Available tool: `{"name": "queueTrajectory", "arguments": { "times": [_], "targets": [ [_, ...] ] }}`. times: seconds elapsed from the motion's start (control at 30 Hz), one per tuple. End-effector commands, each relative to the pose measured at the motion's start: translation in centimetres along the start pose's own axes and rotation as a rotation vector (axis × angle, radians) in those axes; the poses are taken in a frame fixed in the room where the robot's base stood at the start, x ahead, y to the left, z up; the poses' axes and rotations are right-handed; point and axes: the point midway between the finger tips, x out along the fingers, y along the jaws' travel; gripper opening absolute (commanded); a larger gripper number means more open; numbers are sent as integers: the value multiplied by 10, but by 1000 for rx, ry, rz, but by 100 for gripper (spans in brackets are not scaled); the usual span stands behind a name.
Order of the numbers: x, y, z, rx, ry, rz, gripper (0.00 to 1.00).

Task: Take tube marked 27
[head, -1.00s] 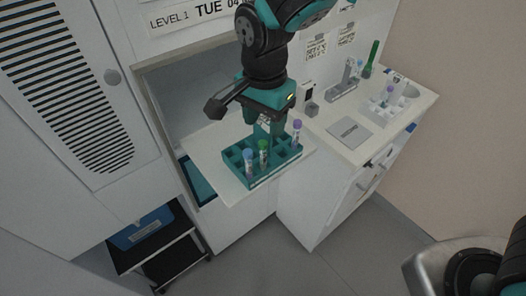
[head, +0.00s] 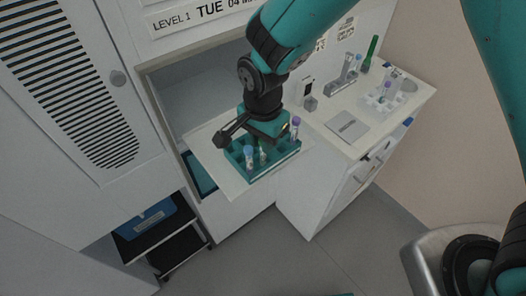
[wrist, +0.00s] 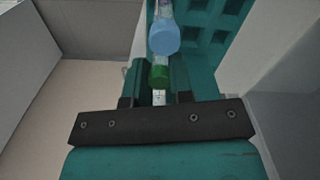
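A teal rack (head: 235,162) holds a blue-capped tube (head: 249,155), a green-capped tube (head: 262,157) and a purple-capped tube (head: 295,125). No number on them can be read. My gripper (head: 262,143) is over the rack at the green-capped tube, whose cap it mostly hides in the head view. In the wrist view the green cap (wrist: 160,75) lies between my two fingers (wrist: 160,84) with little or no gap at its sides; whether they press on it cannot be told. The blue cap (wrist: 165,40) is just beyond the fingertips.
The rack stands on a white pull-out shelf (head: 213,152). To the right a counter (head: 325,120) bears a grey plate (head: 348,126), a white rack (head: 384,103) with tubes and a green item (head: 371,50). A black cart with a blue box (head: 147,226) stands at lower left.

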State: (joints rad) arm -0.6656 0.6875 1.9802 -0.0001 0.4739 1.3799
Motion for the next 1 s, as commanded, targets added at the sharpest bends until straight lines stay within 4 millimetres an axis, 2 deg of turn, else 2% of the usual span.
{"name": "queueTrajectory", "arguments": {
  "times": [0.37, 0.57, 0.77, 1.0],
  "targets": [
    [-1, 0, 0, 0, 0, 0, 8],
    [-12, -1, 0, 0, 1, -3, 8],
    [-43, -2, 0, 0, 1, -7, 8],
    [-96, -1, 0, 0, 2, -8, 8]
  ]
}}
